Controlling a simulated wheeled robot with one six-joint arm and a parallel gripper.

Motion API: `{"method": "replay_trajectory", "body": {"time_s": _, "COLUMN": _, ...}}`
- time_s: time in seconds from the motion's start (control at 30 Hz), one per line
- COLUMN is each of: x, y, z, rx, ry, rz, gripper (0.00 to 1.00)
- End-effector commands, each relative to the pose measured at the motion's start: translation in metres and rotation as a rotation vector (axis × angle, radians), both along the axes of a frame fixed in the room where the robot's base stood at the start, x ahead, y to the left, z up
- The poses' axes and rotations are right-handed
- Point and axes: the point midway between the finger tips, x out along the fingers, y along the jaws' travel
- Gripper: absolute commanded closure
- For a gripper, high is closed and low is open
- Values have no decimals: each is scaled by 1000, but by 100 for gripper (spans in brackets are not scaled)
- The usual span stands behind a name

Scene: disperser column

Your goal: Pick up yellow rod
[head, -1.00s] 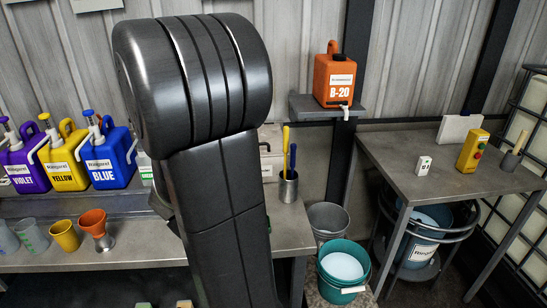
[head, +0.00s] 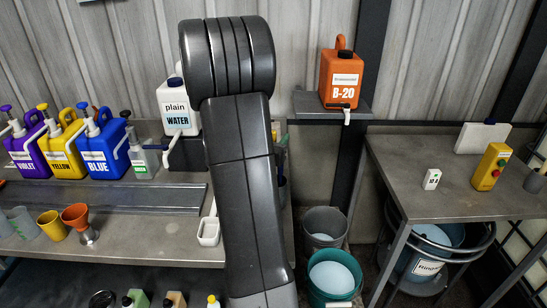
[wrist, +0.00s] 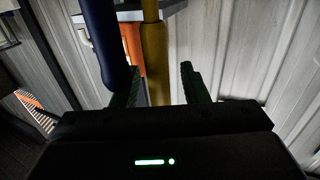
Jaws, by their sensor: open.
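The yellow rod (wrist: 155,60) stands in the wrist view between the two fingers of my gripper (wrist: 159,82). The fingers are apart, with gaps showing beside the rod on the right. A dark blue rod (wrist: 100,40) is close on the left, near the left finger, and partly covers it; I cannot tell whether they touch. In the head view my arm hides the gripper and the yellow rod. Only a sliver of the metal cup (head: 282,192) that holds the rods shows at the arm's right edge.
An orange B-20 jug (head: 341,80) sits on a wall shelf (head: 310,105). Violet, yellow and blue jugs and a plain water jug (head: 178,105) stand on the left bench. A teal bucket (head: 334,275) is below. A metal table (head: 440,195) stands at the right.

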Motion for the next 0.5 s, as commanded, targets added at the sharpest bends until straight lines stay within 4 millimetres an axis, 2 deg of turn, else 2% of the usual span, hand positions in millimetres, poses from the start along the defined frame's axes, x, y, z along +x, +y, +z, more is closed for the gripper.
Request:
{"method": "replay_trajectory", "body": {"time_s": 0.23, "x": 2, "y": -1, "z": 0, "rx": 1, "ry": 0, "rz": 0, "gripper": 59}}
{"method": "replay_trajectory", "body": {"time_s": 0.43, "x": 2, "y": -1, "z": 0, "rx": 1, "ry": 0, "rz": 0, "gripper": 99}}
{"method": "replay_trajectory", "body": {"time_s": 0.5, "x": 1, "y": -1, "z": 0, "rx": 1, "ry": 0, "rz": 0, "gripper": 100}}
